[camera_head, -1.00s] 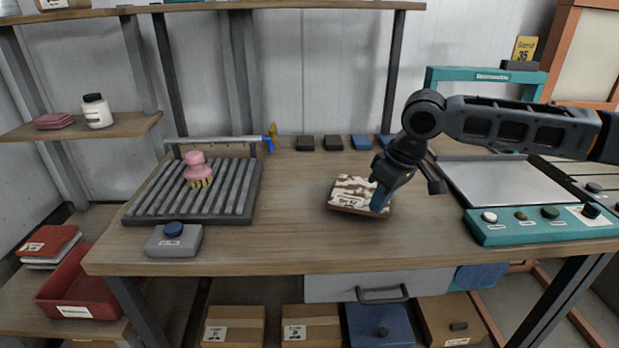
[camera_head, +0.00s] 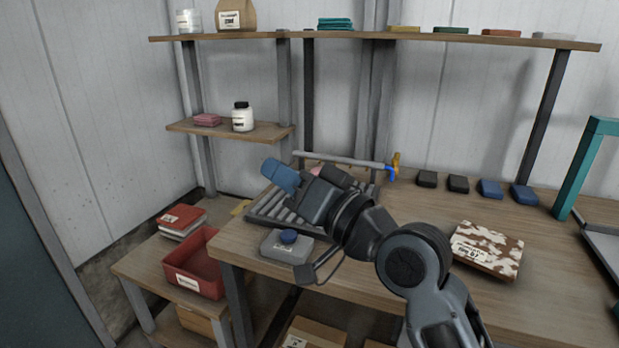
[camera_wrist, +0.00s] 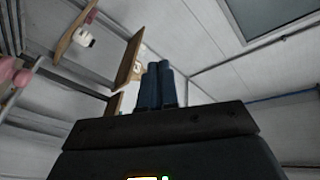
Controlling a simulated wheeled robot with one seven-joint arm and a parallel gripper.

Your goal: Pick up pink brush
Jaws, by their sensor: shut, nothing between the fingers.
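The pink brush (camera_head: 338,176) is on the dark slatted rack (camera_head: 268,212), mostly hidden behind my gripper in the head view. Only a bit of its pink top shows there. Part of it also shows at the left edge of the wrist view (camera_wrist: 10,74). My gripper (camera_head: 274,170) is in front of the rack in the head view, its blue fingers pointing up and left. The fingers are shut together and empty, as the wrist view (camera_wrist: 156,82) also shows. I cannot tell the exact gap between gripper and brush.
A grey box with a blue knob (camera_head: 285,246) stands at the table's left front, near my wrist. A rail with a blue and yellow tap (camera_head: 391,170) runs behind the rack. A brown-and-white patterned block (camera_head: 487,250) lies to the right. Shelves stand behind.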

